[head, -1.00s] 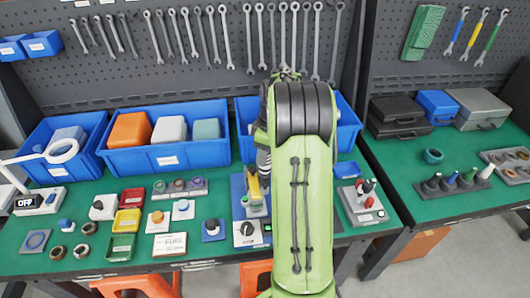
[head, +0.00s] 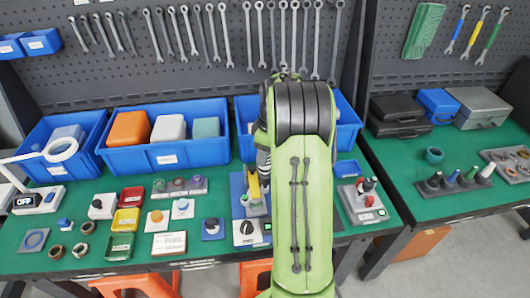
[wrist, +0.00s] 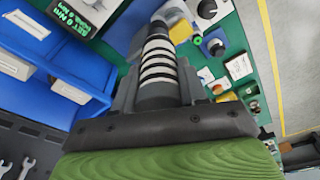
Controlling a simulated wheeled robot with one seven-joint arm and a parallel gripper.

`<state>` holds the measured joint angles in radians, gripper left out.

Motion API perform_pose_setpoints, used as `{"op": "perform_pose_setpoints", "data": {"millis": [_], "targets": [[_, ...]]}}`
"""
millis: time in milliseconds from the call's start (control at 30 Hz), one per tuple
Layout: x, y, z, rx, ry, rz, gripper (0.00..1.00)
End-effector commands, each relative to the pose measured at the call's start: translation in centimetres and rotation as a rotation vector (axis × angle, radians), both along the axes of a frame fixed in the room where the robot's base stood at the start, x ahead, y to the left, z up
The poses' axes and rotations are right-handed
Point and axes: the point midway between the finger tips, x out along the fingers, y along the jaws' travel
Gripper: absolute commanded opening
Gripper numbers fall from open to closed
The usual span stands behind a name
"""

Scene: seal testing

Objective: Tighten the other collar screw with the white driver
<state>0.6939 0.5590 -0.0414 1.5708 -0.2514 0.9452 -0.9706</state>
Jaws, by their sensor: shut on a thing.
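My gripper is mostly hidden behind my green arm in the head view. In the wrist view its dark jaws (wrist: 158,95) are shut on a ribbed handle with dark and pale bands, which I take to be the white driver (wrist: 159,68). The driver points away from the camera, toward a grey-white part (wrist: 172,17) at its far end. In the head view a grey and yellow fixture (head: 254,190) stands on a blue base (head: 237,188) beside my arm. The collar screws and the driver's tip are hidden, so contact cannot be told.
A black dial (head: 247,227) sits in front of the fixture. A grey holder with red and black handles (head: 361,205) stands right of my arm. Blue bins (head: 168,157) line the back. A lit display (wrist: 75,15) shows in the wrist view. Small blocks and trays crowd the left.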

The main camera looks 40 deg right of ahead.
Motion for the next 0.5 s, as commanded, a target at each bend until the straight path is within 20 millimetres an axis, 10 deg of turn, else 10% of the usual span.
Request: {"op": "perform_pose_setpoints", "data": {"millis": [500], "targets": [[0.03, -0.01, -0.68, -0.001, -0.002, 0.001, 0.0]]}}
